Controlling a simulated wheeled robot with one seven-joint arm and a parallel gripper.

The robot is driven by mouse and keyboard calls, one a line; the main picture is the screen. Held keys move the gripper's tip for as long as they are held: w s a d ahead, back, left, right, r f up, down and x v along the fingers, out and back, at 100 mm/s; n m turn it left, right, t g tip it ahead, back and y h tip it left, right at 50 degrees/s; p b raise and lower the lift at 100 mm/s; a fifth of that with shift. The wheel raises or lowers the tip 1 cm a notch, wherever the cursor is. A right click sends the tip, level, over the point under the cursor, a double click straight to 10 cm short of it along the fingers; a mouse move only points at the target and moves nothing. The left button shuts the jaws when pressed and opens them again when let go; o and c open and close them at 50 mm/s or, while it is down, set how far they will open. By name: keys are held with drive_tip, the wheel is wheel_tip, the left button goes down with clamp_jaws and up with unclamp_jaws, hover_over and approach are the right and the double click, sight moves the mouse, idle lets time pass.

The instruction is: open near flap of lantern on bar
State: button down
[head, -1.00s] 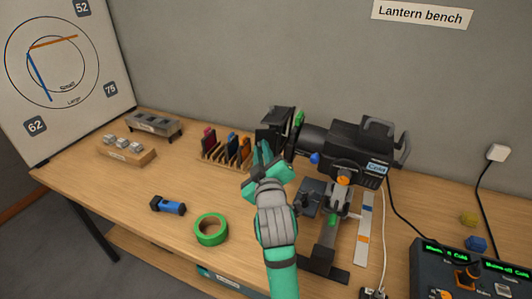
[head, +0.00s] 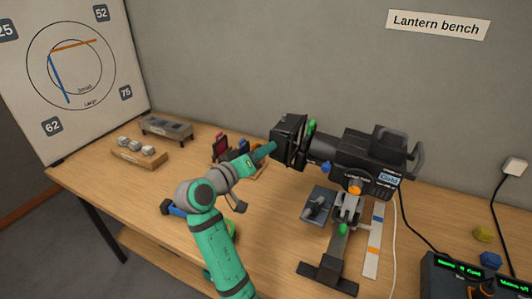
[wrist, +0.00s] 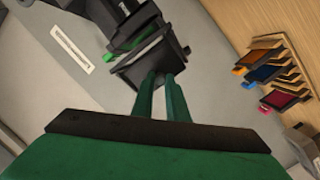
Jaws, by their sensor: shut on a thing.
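The black lantern (head: 372,155) stands on a bar on the bench, its front pointing left. Black flaps sit at its front end. The near flap (head: 290,138) stands out as a dark panel in the head view; it also shows as a dark plate at the fingertips in the wrist view (wrist: 140,72). My gripper (head: 272,149), green, comes in from the left and is shut on this flap's edge. In the wrist view its two narrow fingers (wrist: 163,84) reach the plate close together. The exact contact is small and partly hidden by the flap.
Coloured filters in a wooden rack (head: 221,148) stand behind my gripper. A blue torch (head: 172,207) lies left of my arm, which partly hides a green tape roll. The control desk (head: 465,280) is at right.

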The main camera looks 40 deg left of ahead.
drive_tip(key=shift+w+a+m+h, duration=0.2)
drive_tip(key=shift+m+h, duration=0.3)
drive_tip(key=shift+h, duration=0.2)
drive_tip(key=shift+w, duration=0.1)
drive_tip(key=c, duration=1.7)
unclamp_jaws()
drive_tip(key=shift+c, duration=0.2)
drive_tip(key=s+r, duration=0.1)
drive_tip(key=s, duration=0.9)
drive_tip(key=shift+s+a, duration=0.3)
drive_tip(key=shift+a, duration=0.05)
drive_tip(key=shift+w+d+h, duration=0.1)
drive_tip(key=shift+d+h, duration=0.1)
drive_tip(key=shift+h, duration=0.1)
drive_tip(key=shift+a, duration=0.1)
